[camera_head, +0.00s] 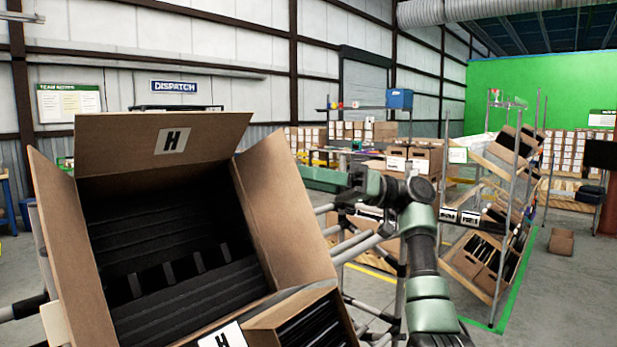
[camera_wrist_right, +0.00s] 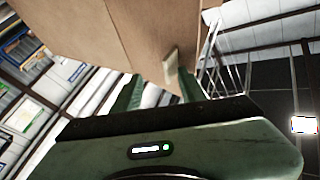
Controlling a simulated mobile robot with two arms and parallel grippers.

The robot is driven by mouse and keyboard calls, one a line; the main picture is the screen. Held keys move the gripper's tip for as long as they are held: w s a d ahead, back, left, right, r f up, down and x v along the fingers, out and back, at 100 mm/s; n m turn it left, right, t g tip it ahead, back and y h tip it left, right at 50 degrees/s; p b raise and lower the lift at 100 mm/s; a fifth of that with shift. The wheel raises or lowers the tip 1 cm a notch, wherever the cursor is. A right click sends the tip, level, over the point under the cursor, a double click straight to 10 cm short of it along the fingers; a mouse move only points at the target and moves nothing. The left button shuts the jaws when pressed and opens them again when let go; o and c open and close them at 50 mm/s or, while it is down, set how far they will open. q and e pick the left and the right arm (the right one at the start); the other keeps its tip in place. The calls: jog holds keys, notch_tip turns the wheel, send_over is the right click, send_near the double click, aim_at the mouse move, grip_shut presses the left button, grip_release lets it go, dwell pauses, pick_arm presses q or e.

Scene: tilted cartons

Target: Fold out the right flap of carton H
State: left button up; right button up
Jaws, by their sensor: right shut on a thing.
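Carton H (camera_head: 180,260) stands open and tilted at the left of the head view, with black ribbed contents inside. Its right flap (camera_head: 280,215) stands up from the right edge and leans outward. The back flap (camera_head: 165,145), with an H label, stands up, and the left flap (camera_head: 70,245) stands out to the left. My right gripper (camera_head: 308,173) reaches in from the right and is shut on the right flap at its outer edge; its fingertips are partly hidden behind it. In the right wrist view, brown cardboard (camera_wrist_right: 150,35) lies across the fingers (camera_wrist_right: 160,90). My left gripper is not in view.
A smaller carton (camera_head: 300,325) with black contents is at the front, by a second H label (camera_head: 222,337). A metal tube frame (camera_head: 365,245) runs behind my right arm. A rack of tilted cartons (camera_head: 500,200) stands further right, beyond open floor.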

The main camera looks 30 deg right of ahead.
jog(key=v, duration=0.7)
jog(key=shift+d+f+b, duration=0.15)
jog(key=shift+d+b, duration=0.15)
jog(key=shift+d, duration=0.05)
jog(key=shift+s, duration=0.15)
